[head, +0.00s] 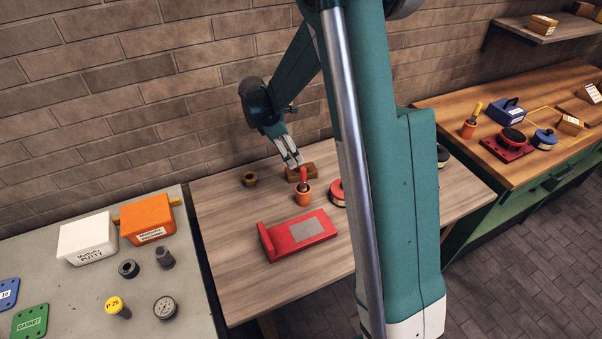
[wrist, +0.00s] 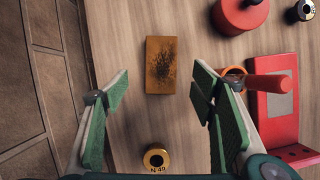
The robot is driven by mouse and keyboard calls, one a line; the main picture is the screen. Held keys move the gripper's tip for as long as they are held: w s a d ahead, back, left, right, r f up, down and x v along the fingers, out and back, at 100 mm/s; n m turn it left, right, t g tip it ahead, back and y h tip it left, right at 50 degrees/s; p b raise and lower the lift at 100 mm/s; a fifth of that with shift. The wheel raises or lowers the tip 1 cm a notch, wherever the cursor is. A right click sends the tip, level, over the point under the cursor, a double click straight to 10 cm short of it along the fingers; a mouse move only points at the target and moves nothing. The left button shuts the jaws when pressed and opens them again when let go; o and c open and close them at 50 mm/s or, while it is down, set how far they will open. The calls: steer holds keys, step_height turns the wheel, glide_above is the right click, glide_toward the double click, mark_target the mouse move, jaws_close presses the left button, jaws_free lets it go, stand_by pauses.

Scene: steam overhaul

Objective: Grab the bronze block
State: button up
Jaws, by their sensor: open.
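The bronze block (wrist: 161,65) is a brown-gold rectangular block with dark mottling, lying on the wooden table. In the wrist view it lies ahead of my gripper (wrist: 160,88), roughly centred between the two fingers and beyond their tips. My gripper is open and empty, with green pads on its fingers. In the head view the block (head: 301,173) lies near the back of the table by the wall, partly hidden behind a red-handled tool. My gripper (head: 292,161) hangs above and just left of it there.
An orange cup (head: 303,195) holding the red-handled tool (wrist: 268,84) stands close beside the block, near my right finger in the wrist view. A small bronze bushing (wrist: 156,157) lies on the near side. A red bracket (head: 298,233) and red round tin (head: 337,191) are nearby.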

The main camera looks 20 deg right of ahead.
mark_target(299, 167)
steer(key=shift+f, duration=0.8)
steer(key=shift+x, duration=1.25)
steer(key=shift+b+x, duration=0.7)
steer(key=shift+x, duration=1.9)
steer(key=shift+s, duration=0.15)
steer(key=c, duration=1.8)
steer(key=shift+r, duration=0.1)
